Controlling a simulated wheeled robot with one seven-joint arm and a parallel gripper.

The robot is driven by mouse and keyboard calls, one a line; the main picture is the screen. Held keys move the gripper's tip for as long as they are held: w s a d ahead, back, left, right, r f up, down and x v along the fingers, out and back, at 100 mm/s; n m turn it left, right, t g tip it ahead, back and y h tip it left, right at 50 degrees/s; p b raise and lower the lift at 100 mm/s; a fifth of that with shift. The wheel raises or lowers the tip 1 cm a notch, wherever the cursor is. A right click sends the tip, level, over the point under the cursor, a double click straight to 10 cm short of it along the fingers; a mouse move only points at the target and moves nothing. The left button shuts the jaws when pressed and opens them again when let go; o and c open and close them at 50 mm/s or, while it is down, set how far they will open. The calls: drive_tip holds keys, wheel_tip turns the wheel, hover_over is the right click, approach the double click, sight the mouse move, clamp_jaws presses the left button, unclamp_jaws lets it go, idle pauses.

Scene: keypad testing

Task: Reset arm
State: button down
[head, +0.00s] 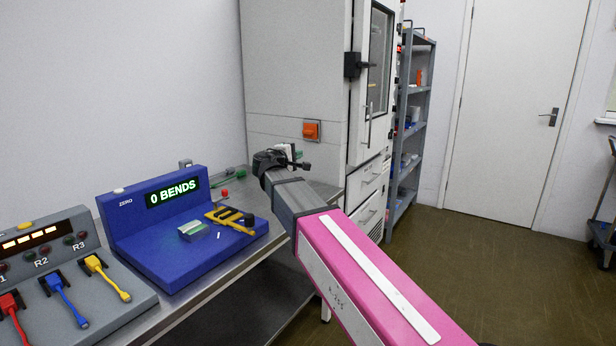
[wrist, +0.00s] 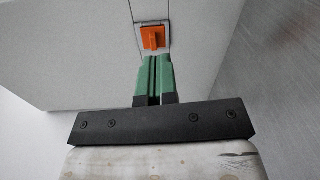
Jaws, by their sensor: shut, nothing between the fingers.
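My arm, pink and grey, reaches from the lower right of the head view toward the tall light grey cabinet (head: 292,60). My gripper (wrist: 155,60) shows in the wrist view with its two green fingers side by side, shut and empty. Its fingertips appear just below an orange switch (wrist: 152,37) on the cabinet's wall. I cannot tell how far apart they are. The same orange switch (head: 312,131) shows in the head view, beyond the dark wrist end of my arm. The fingers are mostly hidden there.
A steel bench (head: 243,250) holds a blue device (head: 165,237) whose display reads "0 BENDS", and a grey box (head: 75,295) with red, blue and yellow plugs. A grey shelf rack (head: 411,120) and a white door (head: 510,110) stand behind. The brown floor (head: 510,270) at the right is mostly clear.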

drive_tip(key=s+d+f+m+g+y, duration=0.1)
drive_tip(key=s+d+f+m+g, duration=0.25)
drive_tip(key=d+f, duration=0.65)
drive_tip(key=s+d+f+m+g+y, duration=0.2)
drive_tip(key=s+d+f+g, duration=0.3)
drive_tip(key=f, duration=0.9)
drive_tip(key=s+d+f+m+g+y, duration=0.3)
drive_tip(key=s+d+f, duration=0.1)
drive_tip(key=s+f, duration=0.4)
drive_tip(key=s+d+f+m+g+y, duration=0.3)
drive_tip(key=s+d+f+m, duration=0.1)
drive_tip(key=s+f, duration=0.5)
wheel_tip(320, 180, down, 3)
drive_tip(key=shift+s+r+y, duration=0.2)
drive_tip(key=shift+s+y, duration=0.1)
drive_tip(key=shift+y, duration=0.1)
drive_tip(key=shift+w, duration=0.1)
